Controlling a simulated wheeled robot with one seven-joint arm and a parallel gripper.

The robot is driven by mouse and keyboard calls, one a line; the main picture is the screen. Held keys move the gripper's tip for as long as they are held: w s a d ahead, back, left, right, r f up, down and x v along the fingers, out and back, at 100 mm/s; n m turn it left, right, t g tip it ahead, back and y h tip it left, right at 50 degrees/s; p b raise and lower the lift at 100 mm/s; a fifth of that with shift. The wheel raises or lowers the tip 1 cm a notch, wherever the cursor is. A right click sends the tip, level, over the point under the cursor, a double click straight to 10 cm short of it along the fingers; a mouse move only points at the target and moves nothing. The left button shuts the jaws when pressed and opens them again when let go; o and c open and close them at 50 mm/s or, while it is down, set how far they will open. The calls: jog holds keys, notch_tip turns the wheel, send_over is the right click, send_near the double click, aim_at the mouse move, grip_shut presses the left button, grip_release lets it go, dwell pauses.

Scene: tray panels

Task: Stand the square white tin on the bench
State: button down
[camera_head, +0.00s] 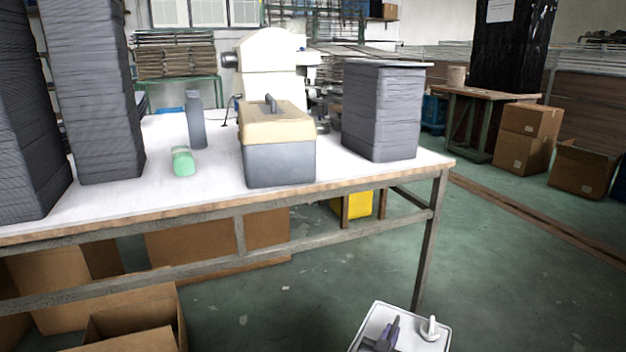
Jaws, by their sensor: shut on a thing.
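The square white tin (414,325) is at the bottom edge of the head view, in front of the bench and off it. Its pale top with a small white knob (430,328) shows; its lower part is cut off by the frame. My gripper (384,338), dark and partly out of frame, is shut on the tin at its left part. The bench (215,190) has a white top with a wooden front edge, and its right corner is above the tin in the picture.
On the bench stand tall stacks of grey trays (100,100), another grey stack (381,110), a toolbox (279,160) with a tan lid, a grey bottle (195,120) and a green item (183,161). The front strip left of the toolbox is bare. Cardboard boxes (130,315) lie below.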

jog(key=shift+w+a+r+n+t+y+p, duration=0.15)
jog(key=shift+r+n+t+y+p, duration=0.15)
jog(key=shift+r+y+p, duration=0.2)
jog(key=shift+w+r+n+t+y+p, duration=0.2)
jog(key=shift+r+n+y+p, duration=0.2)
jog(key=shift+y+p, duration=0.15)
jog(key=shift+a+r+n+y+p, duration=0.25)
jog(key=shift+r+n+y+p, duration=0.15)
jog(key=shift+r+y+p, duration=0.3)
jog(key=s+a+r+n+y+p, duration=0.1)
jog(key=r+p, duration=1.1)
jog(key=p, duration=0.3)
jog(key=s+a+r+n+t+y+p, duration=0.1)
jog(key=s+r+y+p, duration=0.1)
jog(key=r+p, duration=1.1)
jog(key=s+a+r+n+y+p, duration=0.1)
jog(key=s+a+r+y+p, duration=0.1)
jog(key=r+p, duration=1)
jog(key=p, duration=0.5)
jog(key=shift+s+r+n+p, duration=0.2)
jog(key=shift+r+n+p, duration=0.1)
jog(key=shift+n+p, duration=0.1)
jog(key=shift+y, duration=0.25)
jog(key=s+f, duration=0.4)
jog(key=f, duration=0.1)
jog(key=shift+s+f+t, duration=0.2)
jog(key=shift+f+t, duration=0.05)
jog(key=shift+t, duration=0.05)
